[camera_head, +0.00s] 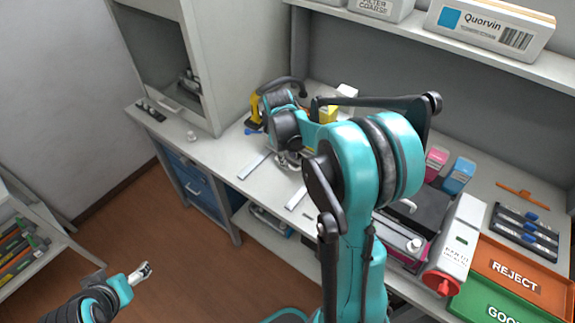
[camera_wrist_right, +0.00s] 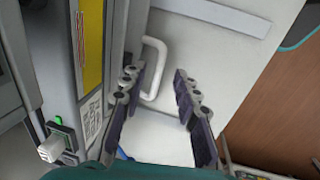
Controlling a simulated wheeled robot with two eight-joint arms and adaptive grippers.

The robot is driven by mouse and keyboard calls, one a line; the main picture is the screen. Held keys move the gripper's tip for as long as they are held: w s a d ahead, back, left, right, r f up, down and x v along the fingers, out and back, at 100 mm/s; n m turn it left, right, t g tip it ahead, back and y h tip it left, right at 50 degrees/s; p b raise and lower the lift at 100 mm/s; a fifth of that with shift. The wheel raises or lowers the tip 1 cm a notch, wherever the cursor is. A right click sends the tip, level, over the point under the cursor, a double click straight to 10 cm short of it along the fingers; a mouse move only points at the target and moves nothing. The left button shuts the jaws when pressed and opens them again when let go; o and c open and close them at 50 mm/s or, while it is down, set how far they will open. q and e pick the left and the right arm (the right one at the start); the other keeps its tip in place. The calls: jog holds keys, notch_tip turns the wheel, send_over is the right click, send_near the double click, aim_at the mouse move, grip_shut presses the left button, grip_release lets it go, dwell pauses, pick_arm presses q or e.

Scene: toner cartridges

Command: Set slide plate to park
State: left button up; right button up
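My right gripper (camera_wrist_right: 157,82) is open in the right wrist view, its two dark-padded fingers apart. A white bar handle (camera_wrist_right: 158,52) shows between and just beyond the fingertips; I cannot tell whether they touch it. A pale flat surface (camera_wrist_right: 225,62) lies beyond it. I cannot tell for certain which part is the slide plate. In the head view my right gripper (camera_head: 288,160) is over the bench, partly hidden by my arm, near two pale strips, one at its left (camera_head: 255,163). My left gripper (camera_head: 140,273) is low at the left, over the floor; its opening is unclear.
A grey machine side with a yellow panel (camera_wrist_right: 91,40) stands close left of the right gripper. A shelf box (camera_head: 490,25) is above.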

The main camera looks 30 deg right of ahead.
aim_at(290, 166)
jog(key=shift+w+d+f+b, duration=0.1)
jog(key=shift+d+f+b, duration=0.1)
jog(key=shift+f, duration=0.65)
jog(key=shift+d+f+b, duration=0.1)
jog(key=shift+f+b, duration=0.1)
jog(key=shift+f, duration=0.6)
grip_shut()
jog(key=shift+a, duration=0.1)
jog(key=s+a, duration=0.1)
jog(key=a, duration=0.3)
jog(key=s+a, duration=0.2)
jog(key=a, duration=0.2)
jog(key=s+a, duration=0.2)
jog(key=a, duration=0.3)
jog(key=shift+s+p, duration=0.25)
jog(key=shift+p, duration=0.15)
jog(key=shift+a, duration=0.1)
grip_release()
jog(key=shift+a, duration=0.1)
